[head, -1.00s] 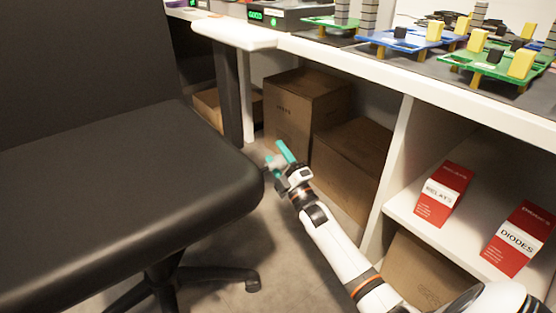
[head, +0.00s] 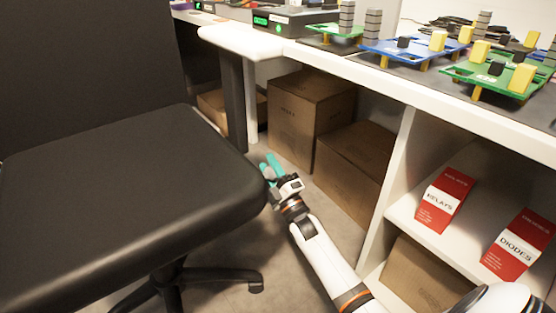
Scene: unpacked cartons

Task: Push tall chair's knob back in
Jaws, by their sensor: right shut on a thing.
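The tall chair has a black seat (head: 130,195) and a black backrest (head: 85,65), filling the left of the head view. My right gripper (head: 271,167), with teal fingers, is at the seat's right edge, low beside it. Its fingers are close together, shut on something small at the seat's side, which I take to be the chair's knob. The knob itself is hidden by the fingers and the seat edge. My left gripper is not in view.
A white pad (head: 240,42) on a dark post stands behind the seat. Brown cartons (head: 310,105) sit under the white bench (head: 440,95) at right. Red boxes (head: 445,198) stand on its shelf. Circuit boards (head: 415,48) lie on top. A chair base leg (head: 225,276) is below the seat.

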